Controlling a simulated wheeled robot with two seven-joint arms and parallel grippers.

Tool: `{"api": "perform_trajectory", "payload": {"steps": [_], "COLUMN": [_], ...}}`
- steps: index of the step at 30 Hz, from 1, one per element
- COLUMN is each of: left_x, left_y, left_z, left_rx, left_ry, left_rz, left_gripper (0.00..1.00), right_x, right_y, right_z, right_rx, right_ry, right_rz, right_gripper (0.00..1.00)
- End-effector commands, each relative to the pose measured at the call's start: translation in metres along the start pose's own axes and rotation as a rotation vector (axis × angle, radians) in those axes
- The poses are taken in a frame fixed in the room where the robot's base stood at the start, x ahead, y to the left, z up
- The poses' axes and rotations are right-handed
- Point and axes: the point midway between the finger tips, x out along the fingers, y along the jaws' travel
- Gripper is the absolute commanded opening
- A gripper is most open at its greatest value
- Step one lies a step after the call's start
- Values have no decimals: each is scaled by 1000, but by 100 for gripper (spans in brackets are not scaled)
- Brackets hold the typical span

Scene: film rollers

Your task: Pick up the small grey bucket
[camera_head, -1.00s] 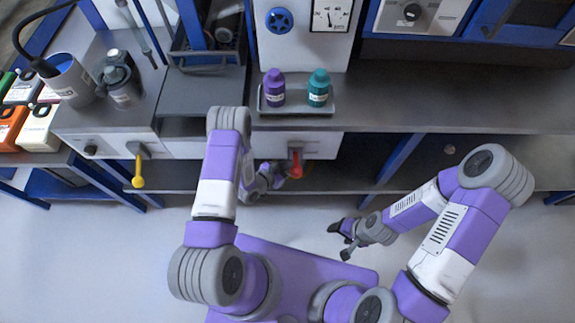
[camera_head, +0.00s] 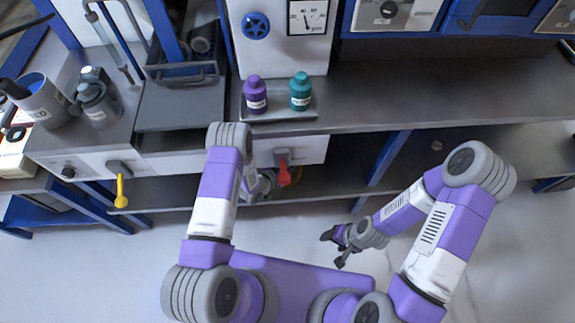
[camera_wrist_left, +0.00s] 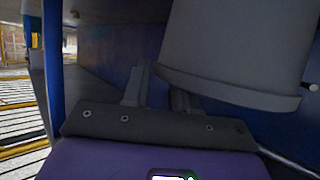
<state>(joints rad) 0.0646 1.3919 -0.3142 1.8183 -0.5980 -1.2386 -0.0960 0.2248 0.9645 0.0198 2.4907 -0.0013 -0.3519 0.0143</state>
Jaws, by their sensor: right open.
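A grey bucket-like vessel (camera_wrist_left: 235,50) with a thick rim fills the upper right of the left wrist view. A small pivot shows at its right edge, and its far end is out of frame. My left gripper (camera_wrist_left: 162,82) has two fingers apart beside the vessel; the vessel's rim partly covers the right finger, and I see no grip on it. In the head view my left gripper is mostly hidden behind my arm and under the counter edge. My right gripper (camera_head: 335,250) is open and empty over the floor.
A purple bottle (camera_head: 255,96) and a teal bottle (camera_head: 300,93) stand on a grey tray (camera_head: 283,115). A grey container (camera_head: 42,102) and dark flask (camera_head: 97,103) are at left.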

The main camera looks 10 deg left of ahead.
Motion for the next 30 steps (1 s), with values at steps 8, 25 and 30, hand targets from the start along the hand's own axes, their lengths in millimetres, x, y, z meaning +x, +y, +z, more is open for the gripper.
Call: {"api": "perform_trajectory", "payload": {"steps": [8, 25, 30], "left_x": [0, -2, -2], "left_y": [0, 0, 0], "left_z": [1, 4, 5], "left_rx": [-1, -3, -3], "left_ry": [-1, -10, -13], "left_rz": [0, -1, -2], "left_gripper": [0, 0, 0], "right_x": [0, 0, 0], "right_y": [0, 0, 0], "right_z": [0, 0, 0], "right_rx": [0, 0, 0], "right_ry": [0, 0, 0], "right_rz": [0, 0, 0], "right_gripper": [64, 64, 64]}}
